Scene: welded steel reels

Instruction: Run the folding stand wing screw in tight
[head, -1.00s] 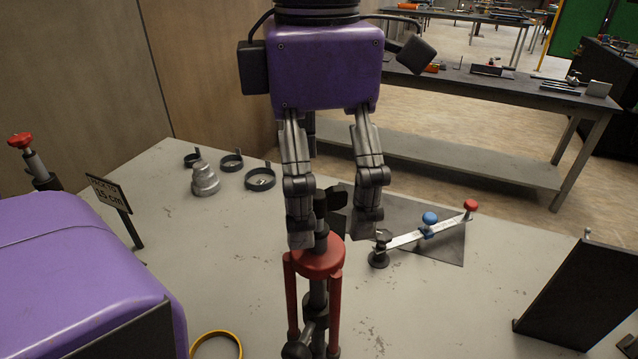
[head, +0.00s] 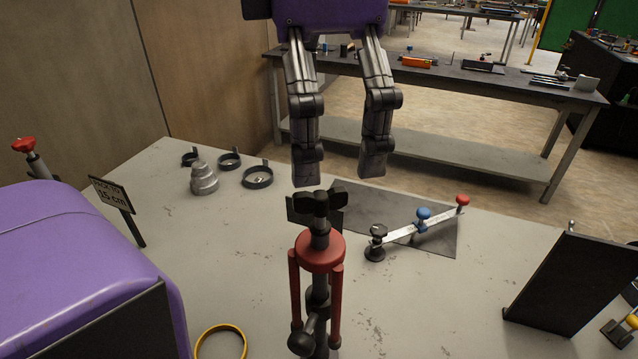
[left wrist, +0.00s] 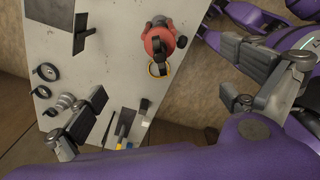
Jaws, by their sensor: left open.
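The folding stand (head: 320,251) has a red collar and red legs folded down around a dark post, and it is upright at the table's front. A black wing screw (head: 320,200) sits on top, its wings spread roughly left to right. I cannot tell how far it is screwed in. My left gripper (head: 340,172) is open and empty, fingers pointing down, above and beyond the wing screw and apart from it. The red stand also shows in the left wrist view (left wrist: 158,42). My right gripper is not seen in the head view.
A bar with blue and red knobs (head: 421,222) lies right of the stand on a dark mat. Black rings (head: 258,178) and a grey stepped cone (head: 203,179) are back left. A small sign (head: 112,195), a yellow ring (head: 220,340) and a dark panel (head: 570,290) stand or lie around.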

